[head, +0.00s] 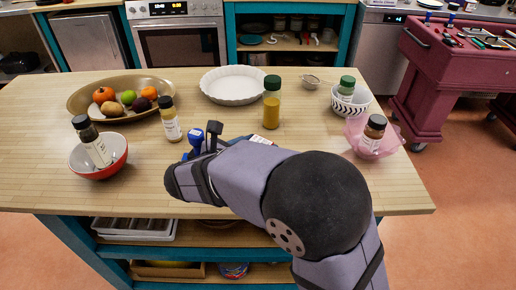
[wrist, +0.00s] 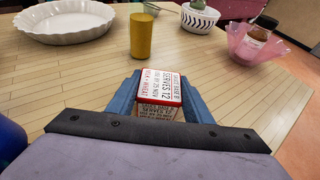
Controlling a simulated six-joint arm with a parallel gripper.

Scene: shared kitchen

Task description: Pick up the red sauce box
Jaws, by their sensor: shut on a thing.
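The sauce box (wrist: 158,90) is a small box with red edges and white printed label faces. It sits between the blue fingers of my gripper (wrist: 157,97) in the wrist view, and the fingers are shut on its sides. In the head view only a small part of the box (head: 262,139) shows past my arm, which hides the rest. My gripper (head: 246,140) is low over the middle of the wooden table, mostly hidden by my arm. I cannot tell whether the box touches the table.
A green-capped yellow bottle (head: 271,108) stands just beyond the box. A white fluted dish (head: 233,86) lies behind it. A pink bowl (head: 391,141) with a bottle is at right. At left are another bottle (head: 170,122), a fruit platter (head: 76,103) and a red bowl (head: 97,171).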

